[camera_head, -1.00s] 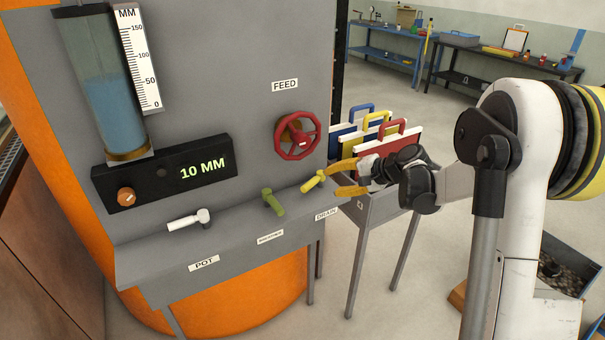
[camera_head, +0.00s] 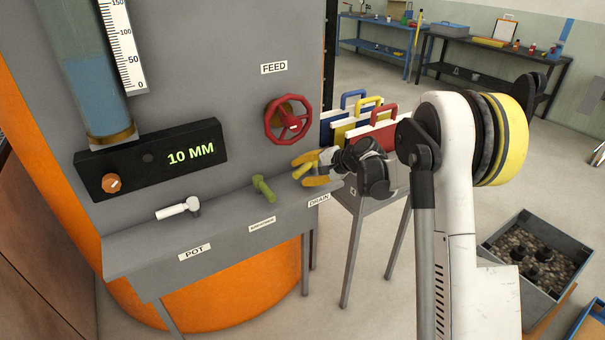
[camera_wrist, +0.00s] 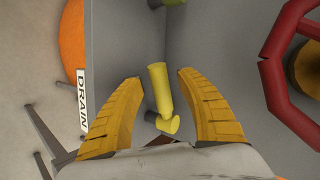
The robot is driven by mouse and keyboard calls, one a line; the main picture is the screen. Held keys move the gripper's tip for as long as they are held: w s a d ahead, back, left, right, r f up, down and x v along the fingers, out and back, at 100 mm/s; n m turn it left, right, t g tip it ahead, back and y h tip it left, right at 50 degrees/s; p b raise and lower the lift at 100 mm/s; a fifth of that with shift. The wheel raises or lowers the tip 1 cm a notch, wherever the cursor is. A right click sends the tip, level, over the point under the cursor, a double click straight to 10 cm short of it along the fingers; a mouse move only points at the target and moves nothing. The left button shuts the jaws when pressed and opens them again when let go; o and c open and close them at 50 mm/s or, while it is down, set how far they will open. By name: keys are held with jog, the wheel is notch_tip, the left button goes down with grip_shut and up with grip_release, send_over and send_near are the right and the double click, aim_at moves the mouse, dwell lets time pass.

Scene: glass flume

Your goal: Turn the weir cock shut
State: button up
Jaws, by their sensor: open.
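Three cock levers stand on the grey ledge of the panel. A white lever (camera_head: 178,209) lies sideways over the POT label, a green lever (camera_head: 264,188) stands tilted in the middle, and a yellow lever (camera_head: 303,171) is by the DRAIN label. The green lever's label (camera_head: 262,224) is too small to read, so I cannot confirm which is the weir cock. My gripper (camera_head: 298,171) is open, with its fingers on either side of the yellow lever. In the wrist view the yellow lever (camera_wrist: 159,90) stands between the fingertips, with gaps showing.
A red FEED handwheel (camera_head: 288,121) is on the panel just above my gripper. An orange knob (camera_head: 112,183) and a 10 MM display (camera_head: 190,153) are left. A rack of coloured cases (camera_head: 360,125) stands behind my gripper. A gravel bin (camera_head: 530,252) is right.

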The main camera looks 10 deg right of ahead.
jog(key=shift+s, duration=0.1)
grip_shut()
jog(key=shift+w+a+m+t+h, duration=0.6)
jog(key=shift+a+m+t+h, duration=0.15)
jog(key=shift+m+h, duration=0.35)
jog(key=shift+w+a+m+t+h, duration=0.2)
jog(key=shift+w+m+t+h, duration=0.35)
jog(key=shift+m+h, duration=0.6)
jog(key=shift+w, duration=0.1)
grip_release()
jog(key=shift+w, duration=0.15)
